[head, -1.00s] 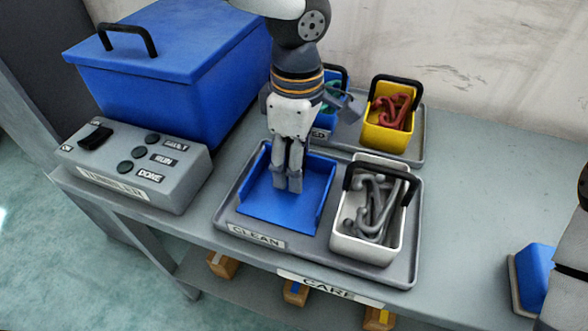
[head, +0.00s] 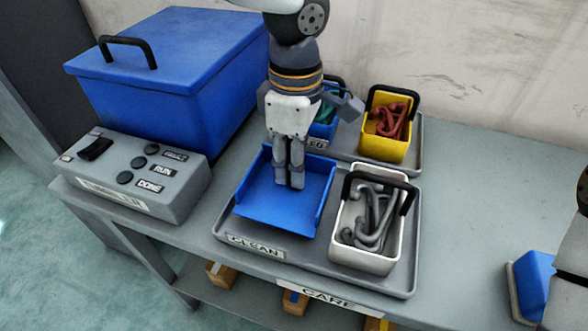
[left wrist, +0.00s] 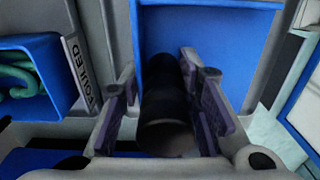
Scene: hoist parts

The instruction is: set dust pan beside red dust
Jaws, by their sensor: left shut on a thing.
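The blue dust pan (head: 268,208) is a shallow open scoop over the left part of the tray marked CLEAN (head: 228,233). My left gripper (head: 290,182) points down at the pan, with its fingers together. In the left wrist view the left gripper (left wrist: 168,115) is shut on a dark round handle (left wrist: 162,105), with the blue pan (left wrist: 210,40) beyond it. The pan seems slightly above the tray, but the gap is hard to judge. I see no red dust. My right gripper's fingers are not in view.
A white bin of grey hooks (head: 365,262) stands right of the pan. Behind are a yellow bin of red hooks (head: 380,150) and a blue bin (head: 322,130). A button box (head: 130,185) and blue chest (head: 170,85) stand left.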

